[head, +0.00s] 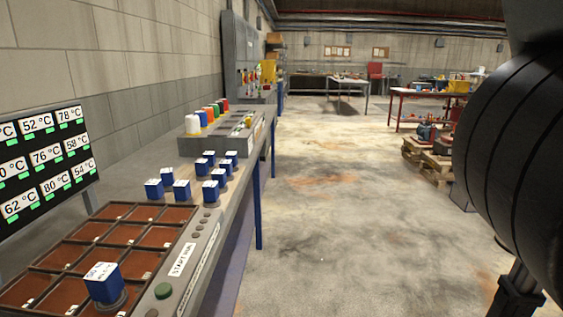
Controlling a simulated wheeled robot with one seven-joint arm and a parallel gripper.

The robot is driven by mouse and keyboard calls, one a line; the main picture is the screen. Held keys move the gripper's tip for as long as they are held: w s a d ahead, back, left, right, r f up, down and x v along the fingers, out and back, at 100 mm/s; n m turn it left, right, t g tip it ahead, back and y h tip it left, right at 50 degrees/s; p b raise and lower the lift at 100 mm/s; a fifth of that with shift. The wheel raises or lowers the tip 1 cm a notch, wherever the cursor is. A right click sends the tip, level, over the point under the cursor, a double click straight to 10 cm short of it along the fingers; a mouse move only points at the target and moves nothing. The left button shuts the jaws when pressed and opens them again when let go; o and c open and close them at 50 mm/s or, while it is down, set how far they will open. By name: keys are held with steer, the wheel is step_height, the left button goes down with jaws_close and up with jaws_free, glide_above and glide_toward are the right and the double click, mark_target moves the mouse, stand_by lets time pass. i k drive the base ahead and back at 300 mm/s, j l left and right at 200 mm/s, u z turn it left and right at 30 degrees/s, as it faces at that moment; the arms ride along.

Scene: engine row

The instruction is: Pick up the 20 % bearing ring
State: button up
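Several blue blocks with white labelled tops stand on the bench; a loose group sits behind the tray, with one block (182,190) among them. Their labels are too small to read, so I cannot tell which is the 20 % bearing ring. One larger-looking blue block (104,286) stands on a dark round base in the near part of the brown compartment tray (187,234). Its top label seems to start with "50", but is hard to read. A large black rounded part, likely my arm, fills the right edge. My gripper's fingers do not show.
A screen (45,160) with temperature tiles stands at the left. A green button (163,290) sits on the tray's right border. Coloured containers (193,124) stand farther along the bench. The floor right of the bench is open; a pallet (428,160) stands beyond.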

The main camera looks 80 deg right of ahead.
mark_target(226, 164)
steer(key=z, duration=1.4)
steer(key=i+l, duration=1)
steer(key=i, duration=0.15)
steer(key=l+z, duration=0.05)
